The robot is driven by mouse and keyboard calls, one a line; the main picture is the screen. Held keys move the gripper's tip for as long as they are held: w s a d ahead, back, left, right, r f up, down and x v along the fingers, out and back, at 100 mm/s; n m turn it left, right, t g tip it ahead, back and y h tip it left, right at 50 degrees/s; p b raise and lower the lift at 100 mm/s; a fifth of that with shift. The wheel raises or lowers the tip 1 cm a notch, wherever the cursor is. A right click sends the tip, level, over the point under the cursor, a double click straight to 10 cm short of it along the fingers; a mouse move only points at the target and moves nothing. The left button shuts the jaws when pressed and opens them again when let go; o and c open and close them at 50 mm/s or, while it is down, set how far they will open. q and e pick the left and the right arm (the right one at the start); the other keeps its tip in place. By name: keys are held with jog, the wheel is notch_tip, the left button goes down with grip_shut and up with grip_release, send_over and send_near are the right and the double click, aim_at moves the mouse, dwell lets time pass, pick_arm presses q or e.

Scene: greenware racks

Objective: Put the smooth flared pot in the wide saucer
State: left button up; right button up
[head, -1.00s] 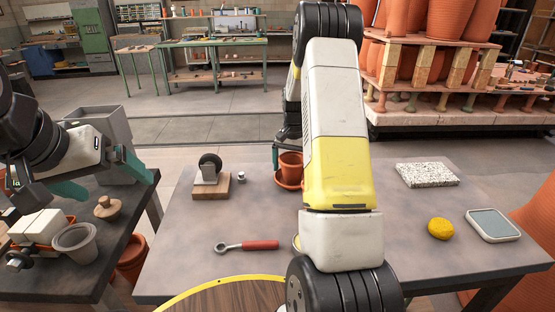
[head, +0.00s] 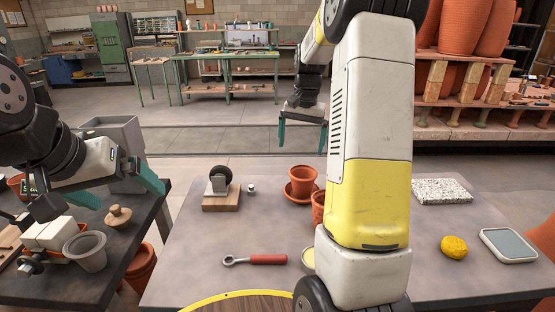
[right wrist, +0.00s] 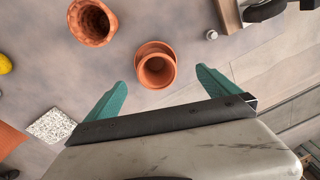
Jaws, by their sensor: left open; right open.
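The smooth flared pot (head: 303,176) is terracotta and upright. It appears to stand in the wide saucer (head: 290,194), a shallow terracotta dish on the grey table. In the right wrist view the pot (right wrist: 156,72) covers most of the saucer (right wrist: 150,46), whose rim shows on its upper side. My right gripper (head: 302,132) is open and empty beyond and above the pot, apart from it. My left gripper (head: 118,186) is open and empty over the dark left table.
A second terracotta pot (head: 317,208), with rippled sides in the right wrist view (right wrist: 92,22), is partly hidden by my right arm. A wheel on a wooden block (head: 220,190), red-handled tool (head: 262,259), yellow sponge (head: 454,246) and speckled slab (head: 441,191) lie around.

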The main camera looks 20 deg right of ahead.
jog(key=s+a+r+n+t+y, duration=0.1)
jog(key=s+a+r+n, duration=0.1)
jog(key=s+a+r, duration=0.3)
jog(key=s+a+r+n+t, duration=0.1)
jog(key=s+a+r+t, duration=0.2)
jog(key=s, duration=0.5)
jog(key=s+a+n+t, duration=0.1)
jog(key=s+a+n, duration=0.3)
jog(key=s, duration=0.9)
jog(key=shift+s+a+r+y, duration=0.35)
jog(key=shift+a+r+y, duration=0.1)
jog(key=shift+a, duration=0.25)
